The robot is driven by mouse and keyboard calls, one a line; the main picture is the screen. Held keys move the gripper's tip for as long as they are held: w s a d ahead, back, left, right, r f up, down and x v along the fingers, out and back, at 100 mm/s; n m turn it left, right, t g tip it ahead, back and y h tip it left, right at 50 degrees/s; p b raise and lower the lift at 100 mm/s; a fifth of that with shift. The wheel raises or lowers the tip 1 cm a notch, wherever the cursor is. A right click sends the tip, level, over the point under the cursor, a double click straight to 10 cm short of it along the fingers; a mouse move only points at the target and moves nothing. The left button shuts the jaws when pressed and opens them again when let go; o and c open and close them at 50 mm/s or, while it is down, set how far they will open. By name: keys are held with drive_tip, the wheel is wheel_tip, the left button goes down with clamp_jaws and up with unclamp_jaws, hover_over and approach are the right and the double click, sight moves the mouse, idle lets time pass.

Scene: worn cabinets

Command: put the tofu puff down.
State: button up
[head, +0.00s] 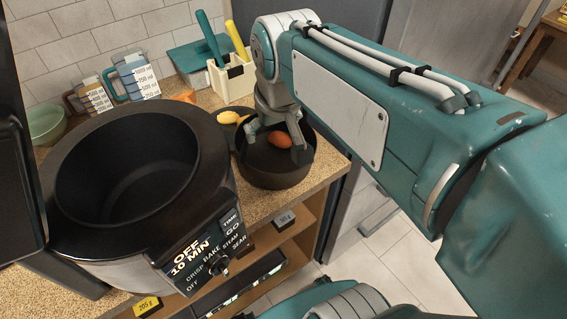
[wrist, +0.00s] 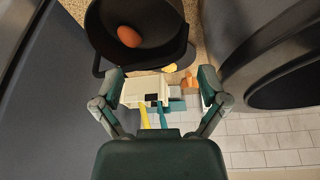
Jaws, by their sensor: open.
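An orange-brown rounded piece, which looks like the tofu puff (head: 279,140), lies inside a dark round pot (head: 272,178). In the wrist view the puff (wrist: 129,36) rests on the floor of the pot (wrist: 160,55), apart from my fingers. My gripper (head: 273,145) is over the pot in the head view, with its fingers spread and nothing between them. The wrist view shows both fingertips of my gripper (wrist: 160,86) wide apart. My arm hides part of the counter behind the pot.
A large black cooker (head: 130,170) with an open top stands left of the pot. A white holder (head: 232,78) with teal and yellow utensils is behind it. A yellow piece (head: 229,117) lies beside the pot. Measuring jugs (head: 134,75) and a green bowl (head: 46,124) stand farther left.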

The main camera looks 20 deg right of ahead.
drive_tip(key=s+f+t, duration=0.1)
drive_tip(key=s+f, duration=0.3)
drive_tip(key=s, duration=0.4)
drive_tip(key=shift+s+a+f+t, duration=0.15)
drive_tip(key=shift+s+a+t, duration=0.05)
drive_tip(key=shift+t, duration=0.2)
idle(0.8)
